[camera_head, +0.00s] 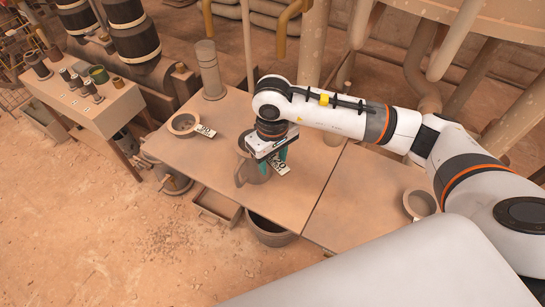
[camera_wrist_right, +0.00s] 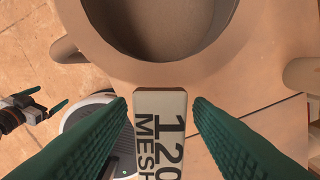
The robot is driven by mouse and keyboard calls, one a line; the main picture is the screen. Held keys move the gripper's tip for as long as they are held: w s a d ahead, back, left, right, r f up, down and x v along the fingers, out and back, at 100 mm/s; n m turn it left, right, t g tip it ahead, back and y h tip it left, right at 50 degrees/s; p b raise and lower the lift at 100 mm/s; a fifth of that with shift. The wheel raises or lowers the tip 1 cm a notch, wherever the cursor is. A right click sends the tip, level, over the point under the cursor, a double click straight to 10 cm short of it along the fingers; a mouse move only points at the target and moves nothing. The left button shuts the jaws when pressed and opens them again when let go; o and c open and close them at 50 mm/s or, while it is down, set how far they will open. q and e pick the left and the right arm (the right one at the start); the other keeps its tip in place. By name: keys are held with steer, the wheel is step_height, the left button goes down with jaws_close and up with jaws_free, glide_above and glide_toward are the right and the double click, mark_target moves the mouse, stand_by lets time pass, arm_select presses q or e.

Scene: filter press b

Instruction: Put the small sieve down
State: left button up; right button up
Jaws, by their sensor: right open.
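My right gripper (camera_head: 279,160) is over the work table, beside the small sieve. In the right wrist view its green fingers (camera_wrist_right: 160,105) are open. The sieve's pale tab, marked "120 MESH" (camera_wrist_right: 160,130), lies between them with a gap on each side. The sieve's round rim (camera_wrist_right: 165,72) fills the top of that view.
Another sieve (camera_head: 184,124) with a marked tab (camera_head: 206,130) lies on the table to the left. A grey cylinder (camera_head: 210,70) stands behind it. The table's front middle (camera_head: 285,216) is clear.

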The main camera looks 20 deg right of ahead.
arm_select(q)
steer(key=s+f, duration=0.1)
steer(key=f, duration=0.2)
steer(key=shift+s+a+p, duration=0.15)
steer(key=shift+s+p, duration=0.25)
arm_select(e)
step_height(320, 180, up, 12)
steer(key=shift+r, duration=0.1)
